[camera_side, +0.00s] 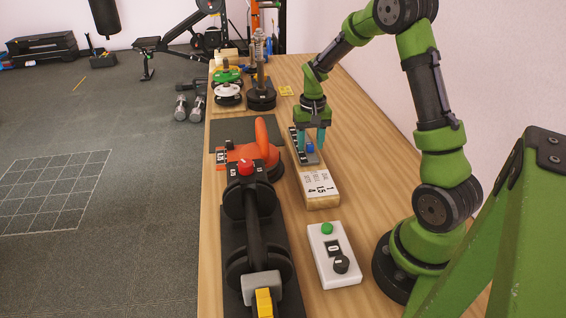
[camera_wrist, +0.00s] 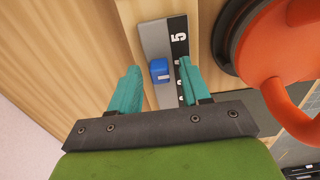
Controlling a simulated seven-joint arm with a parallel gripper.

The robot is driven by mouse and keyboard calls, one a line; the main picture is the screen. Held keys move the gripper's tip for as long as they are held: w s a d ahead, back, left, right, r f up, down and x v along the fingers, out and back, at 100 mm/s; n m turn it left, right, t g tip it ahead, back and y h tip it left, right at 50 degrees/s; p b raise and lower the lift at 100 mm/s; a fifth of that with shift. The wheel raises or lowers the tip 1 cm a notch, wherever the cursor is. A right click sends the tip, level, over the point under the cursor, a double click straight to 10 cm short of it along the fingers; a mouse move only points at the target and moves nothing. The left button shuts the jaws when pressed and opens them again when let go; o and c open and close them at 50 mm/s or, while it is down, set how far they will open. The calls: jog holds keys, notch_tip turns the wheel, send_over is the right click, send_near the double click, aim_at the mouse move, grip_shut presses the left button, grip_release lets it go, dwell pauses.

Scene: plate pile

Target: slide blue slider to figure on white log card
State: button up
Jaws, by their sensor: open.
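The blue slider (camera_wrist: 160,71) is a small blue block on a grey track with a black scale strip (camera_wrist: 178,37) marked 5 near one end. The slider also shows in the side view (camera_side: 309,147). My gripper (camera_wrist: 160,85) is open, with one teal finger on each side of the slider and a gap to it. My gripper also shows in the side view (camera_side: 312,141), pointing down over the track. The white log card (camera_side: 317,182) lies on the wooden block in front of the track and reads 15 in large print. Its smaller print is unclear.
An orange kettlebell (camera_side: 262,148) stands close to the left of the track; it also shows in the wrist view (camera_wrist: 285,45). A dumbbell (camera_side: 250,215) on a black stand and a white box with a green button (camera_side: 327,229) are nearer. Weight plates (camera_side: 228,88) stand behind.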

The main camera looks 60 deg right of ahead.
aim_at(310, 143)
notch_tip(310, 143, up, 17)
dwell(0.4)
jog(key=s+a+n+t, duration=0.1)
jog(key=s+a+t, duration=0.1)
jog(key=s+a, duration=0.2)
jog(key=s+a+r+n+t+y, duration=0.1)
jog(key=s+a, duration=0.3)
jog(key=a, duration=0.6)
jog(key=s+a+r+n+t+y, duration=0.1)
jog(key=s+a+n+t, duration=0.2)
jog(key=a, duration=0.4)
jog(key=shift+s+a+t, duration=0.4)
jog(key=shift+s+t, duration=0.2)
jog(key=shift+s, duration=0.4)
